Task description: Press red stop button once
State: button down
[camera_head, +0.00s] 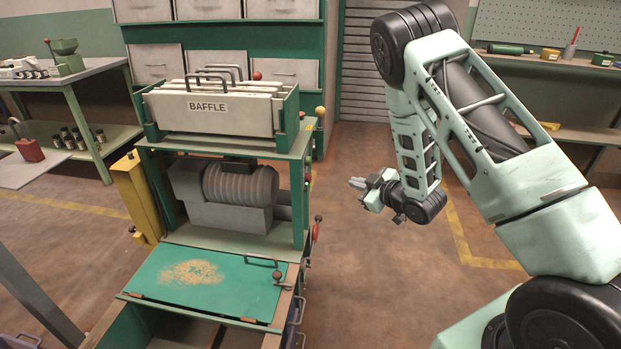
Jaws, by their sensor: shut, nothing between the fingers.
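I cannot pick out a red stop button with certainty. A small red ball (257,76) shows behind the baffle rack at the top of the green machine. A red-handled lever (316,228) is on the machine's right side. My gripper (356,189) is shut and empty, pointing left in the open space to the right of the machine, apart from it. The machine's right face is seen edge-on, so its details are mostly hidden.
The green machine carries a rack marked BAFFLE (207,107), a ribbed grey motor (240,187) and a green lid (150,275) with tan crumbs. A yellow post (137,196) stands at its left. A workbench (590,65) is at the back right. Floor between is clear.

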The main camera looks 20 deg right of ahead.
aim_at(308, 178)
jog(key=w+a, duration=0.5)
jog(key=a, duration=0.2)
jog(key=shift+a, duration=0.2)
dwell(2.2)
jog(key=shift+w+a, duration=0.2)
jog(key=shift+a, duration=0.15)
jog(key=shift+w+a, duration=0.3)
jog(key=shift+a, duration=0.15)
dwell(0.9)
jog(key=shift+d, duration=0.1)
jog(key=shift+s+d, duration=0.55)
jog(key=shift+d, duration=0.1)
